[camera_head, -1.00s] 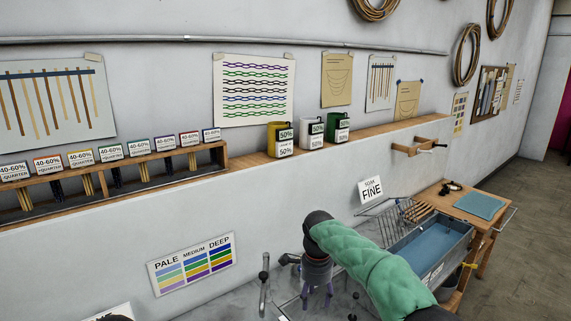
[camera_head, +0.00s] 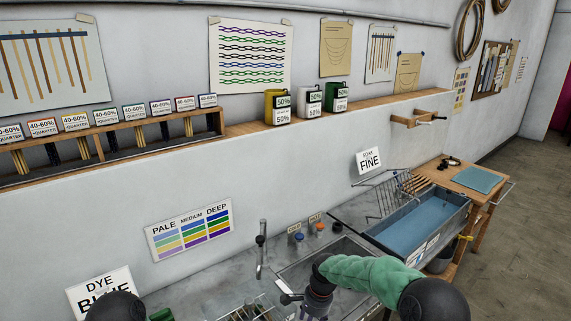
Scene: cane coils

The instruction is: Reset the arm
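My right arm in its green sleeve (camera_head: 365,272) reaches in from the bottom right, over the metal counter and sink. My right gripper (camera_head: 308,308) points down at the bottom edge, in front of the sink. Its fingers are small and partly cut off, so I cannot tell whether it is open or shut, and no held object is clear. A dark rounded joint of my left arm (camera_head: 118,306) shows at the bottom left, with a bit of green sleeve beside it. My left gripper is out of the picture.
A sink (camera_head: 300,270) and a tap (camera_head: 262,250) are close to my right gripper. A blue-filled trough (camera_head: 420,226) with a wire rack (camera_head: 385,195) stands at right, beside a wooden table (camera_head: 455,170). A shelf holds several cans, including a yellow one (camera_head: 277,106).

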